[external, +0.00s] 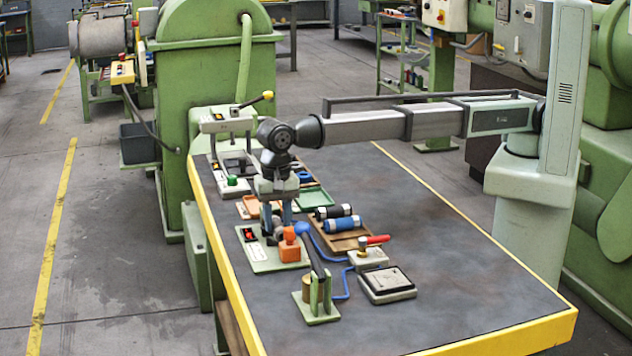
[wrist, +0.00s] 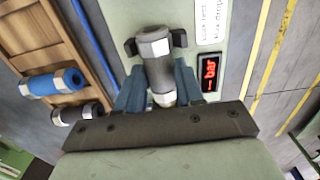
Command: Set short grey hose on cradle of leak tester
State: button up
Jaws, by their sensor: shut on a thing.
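The short grey hose (wrist: 160,72) has pale end fittings and lies between the two blue fingers of my gripper (wrist: 160,92), which is shut on it. In the external view my gripper (external: 278,218) points down over the leak tester (external: 262,265), a pale green plate with a red display and an orange block (external: 290,246). In the wrist view the tester's red display (wrist: 209,74) is right of the hose. The dark cradle (wrist: 131,47) shows a prong on each side of the hose's far end. I cannot tell whether the hose rests on it or hangs just above.
A wooden tray (external: 322,243) right of the tester holds a blue hose (external: 342,224) and a black hose (external: 333,211). A blue tube runs near a red-handled valve (external: 368,256). A green lever stand (external: 318,312) is in front. The table's right side is clear.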

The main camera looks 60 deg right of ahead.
jog(key=o, duration=1)
jog(key=shift+c, duration=0.2)
notch_tip(320, 180, up, 14)
